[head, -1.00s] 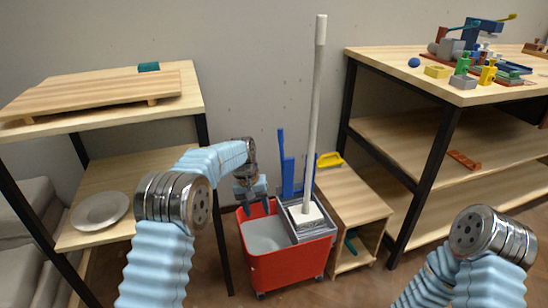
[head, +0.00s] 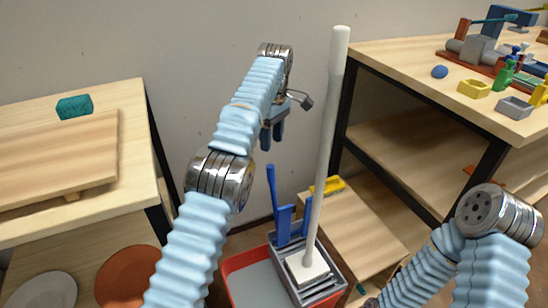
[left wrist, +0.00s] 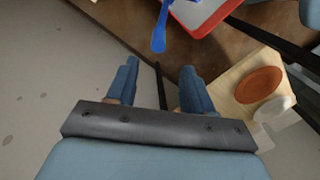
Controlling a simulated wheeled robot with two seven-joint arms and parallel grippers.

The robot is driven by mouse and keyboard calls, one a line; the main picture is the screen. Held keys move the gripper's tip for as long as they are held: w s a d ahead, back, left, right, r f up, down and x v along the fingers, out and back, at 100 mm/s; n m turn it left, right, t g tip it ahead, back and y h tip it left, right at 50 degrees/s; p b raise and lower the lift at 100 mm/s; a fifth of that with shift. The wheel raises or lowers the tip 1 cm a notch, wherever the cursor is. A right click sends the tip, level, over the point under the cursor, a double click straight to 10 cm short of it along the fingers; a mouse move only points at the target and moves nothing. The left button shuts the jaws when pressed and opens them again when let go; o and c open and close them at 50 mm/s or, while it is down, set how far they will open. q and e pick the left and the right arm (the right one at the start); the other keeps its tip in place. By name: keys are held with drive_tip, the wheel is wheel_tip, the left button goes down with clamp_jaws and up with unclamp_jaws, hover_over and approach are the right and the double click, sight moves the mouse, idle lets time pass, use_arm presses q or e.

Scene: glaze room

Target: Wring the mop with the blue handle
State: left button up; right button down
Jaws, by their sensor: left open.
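The mop's pale pole (head: 326,150) stands slightly tilted, its white base (head: 307,268) in the grey wringer (head: 288,258) on the red bucket (head: 233,266). The blue handle (head: 272,192) rises at the wringer's left, beside a wider blue part (head: 284,225). In the left wrist view the handle's rounded end (left wrist: 158,42) lies beyond my fingers, at the top. My left gripper (head: 272,137) is open and empty, above the handle and left of the pole, touching neither. Its two blue fingers (left wrist: 158,88) show apart. My right gripper is not seen; only its arm shows at lower right.
A low wooden stand (head: 355,222) with a yellow item (head: 327,186) is right of the bucket. A workbench (head: 400,70) with tools is at right. A shelf (head: 135,150) with a board and teal block (head: 75,107) is at left. The wall is close behind.

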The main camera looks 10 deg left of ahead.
sight(270, 175)
use_arm(q)
drive_tip(key=shift+w, duration=0.2)
drive_tip(key=f, duration=0.4)
drive_tip(key=s+f, duration=0.1)
drive_tip(key=f, duration=0.8)
drive_tip(key=shift+s+a+f, duration=0.15)
drive_tip(key=shift+a, duration=0.05)
clamp_jaws()
